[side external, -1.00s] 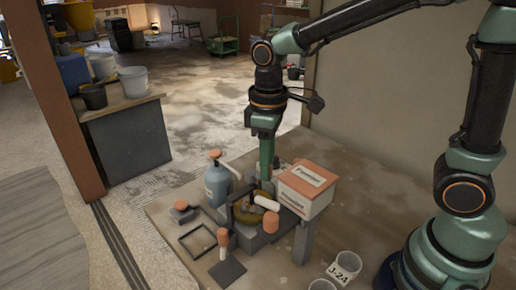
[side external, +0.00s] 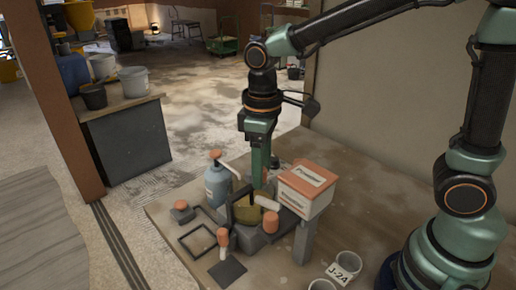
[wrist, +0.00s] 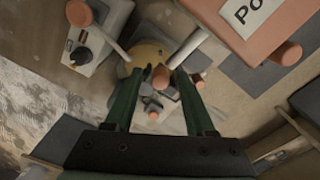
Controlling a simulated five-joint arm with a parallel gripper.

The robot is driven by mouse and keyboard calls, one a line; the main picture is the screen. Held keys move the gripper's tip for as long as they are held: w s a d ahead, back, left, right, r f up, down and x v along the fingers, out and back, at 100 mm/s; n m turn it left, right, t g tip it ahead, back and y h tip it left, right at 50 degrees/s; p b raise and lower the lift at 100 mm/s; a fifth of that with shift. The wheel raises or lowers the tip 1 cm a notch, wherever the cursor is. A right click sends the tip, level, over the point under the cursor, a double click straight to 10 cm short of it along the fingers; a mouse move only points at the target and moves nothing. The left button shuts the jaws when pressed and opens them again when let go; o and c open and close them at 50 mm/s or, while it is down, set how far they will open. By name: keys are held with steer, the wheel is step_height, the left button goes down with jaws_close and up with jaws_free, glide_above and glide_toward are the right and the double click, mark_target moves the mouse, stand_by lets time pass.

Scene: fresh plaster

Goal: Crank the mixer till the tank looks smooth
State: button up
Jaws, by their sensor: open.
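The mixer stands on the table in the side view, with a dull yellow round part (side external: 246,212) in a dark frame. A pale rod (side external: 267,203) with a rounded end lies across it. In the wrist view the yellow part (wrist: 148,56) sits just beyond my fingertips, and a pale rod (wrist: 188,46) with an orange-brown end points between them. I cannot tell for sure that this rod is the crank grip. My gripper (wrist: 159,76) is open, pointing down over the mixer, its fingers either side of the rod's end. The tank's contents cannot be made out.
An orange-lidded white box (side external: 307,187) stands close right of the mixer. A blue pump bottle (side external: 217,184) stands close left. A black square frame (side external: 197,242) and a dark flat square (side external: 227,271) lie in front. A labelled cup (side external: 346,266) is near my base.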

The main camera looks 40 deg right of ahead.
steer(key=shift+r, duration=4)
steer(key=s+d+m+t, duration=0.2)
steer(key=d+m, duration=0.1)
steer(key=d, duration=0.3)
steer(key=s+d+f+m+t, duration=0.1)
steer(key=s+d+m+t, duration=0.2)
steer(key=d, duration=0.2)
steer(key=shift+d+f+t, duration=0.15)
steer(key=shift+d+t, duration=0.15)
steer(key=shift+d, duration=0.05)
